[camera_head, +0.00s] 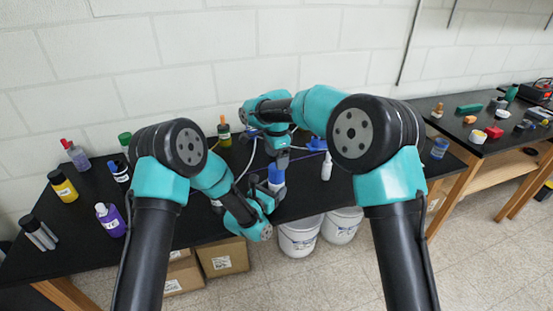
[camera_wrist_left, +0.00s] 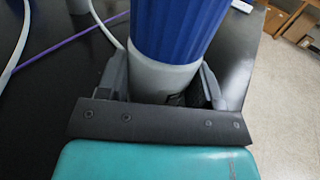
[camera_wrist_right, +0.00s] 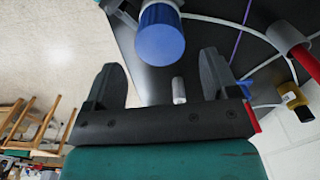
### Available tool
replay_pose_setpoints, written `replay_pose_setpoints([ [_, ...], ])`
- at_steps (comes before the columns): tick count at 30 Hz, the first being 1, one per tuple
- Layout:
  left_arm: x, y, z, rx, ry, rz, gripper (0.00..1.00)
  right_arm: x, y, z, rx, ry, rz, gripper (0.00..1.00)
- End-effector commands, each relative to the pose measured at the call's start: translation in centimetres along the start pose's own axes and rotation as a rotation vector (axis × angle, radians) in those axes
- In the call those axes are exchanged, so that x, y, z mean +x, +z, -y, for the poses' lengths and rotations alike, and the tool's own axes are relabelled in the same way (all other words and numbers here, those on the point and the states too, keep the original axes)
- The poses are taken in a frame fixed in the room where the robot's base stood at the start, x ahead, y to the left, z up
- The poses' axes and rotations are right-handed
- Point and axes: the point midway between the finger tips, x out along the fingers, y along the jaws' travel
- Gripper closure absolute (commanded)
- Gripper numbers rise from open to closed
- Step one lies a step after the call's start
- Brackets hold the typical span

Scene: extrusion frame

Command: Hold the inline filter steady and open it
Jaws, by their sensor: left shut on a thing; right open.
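The inline filter (camera_head: 276,173) stands upright near the table's front edge. It has a ribbed blue cap and a grey body. My left gripper (camera_head: 270,192) is shut around the grey body; the left wrist view shows the blue cap (camera_wrist_left: 180,28) above the fingers and the grey body (camera_wrist_left: 162,76) between them. My right gripper (camera_head: 281,158) is just above the filter in the head view. In the right wrist view its fingers are open and empty (camera_wrist_right: 160,78), with the round blue cap (camera_wrist_right: 160,38) beyond them, apart from them.
A small white bottle (camera_head: 326,168) stands right of the filter. White tubing (camera_wrist_left: 106,25) and a purple line (camera_wrist_left: 72,38) run across the black table (camera_head: 226,187). Several bottles, including a yellow one (camera_head: 63,187) and a purple one (camera_head: 111,221), stand at the left.

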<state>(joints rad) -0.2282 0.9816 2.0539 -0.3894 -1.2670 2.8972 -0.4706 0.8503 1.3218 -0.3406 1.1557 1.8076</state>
Motion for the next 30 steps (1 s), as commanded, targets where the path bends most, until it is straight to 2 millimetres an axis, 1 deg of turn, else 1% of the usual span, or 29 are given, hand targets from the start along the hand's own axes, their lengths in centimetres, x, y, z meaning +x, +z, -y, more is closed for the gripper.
replay_pose_setpoints([
  [5,0.0,0.0,0.0,0.0,0.0,0.0,1.0,0.0,0.0,0.0,0.086,0.0,0.0,0.2],
  [17,0.0,0.0,0.0,0.0,0.0,0.0,1.0,0.2,0.0,0.0,0.091,0.001,0.0,0.2],
  [20,0.0,0.0,0.0,0.0,0.0,0.0,1.0,0.8,0.0,0.0,0.09,0.002,-0.001,0.2],
  [23,0.0,0.0,0.0,0.0,0.0,0.0,1.0,1.7,0.0,0.0,0.09,0.003,0.0,0.2],
  [30,0.0,0.0,0.0,0.0,0.0,0.0,1.0,5.0,0.0,0.0,0.09,0.005,0.0,0.2],
])
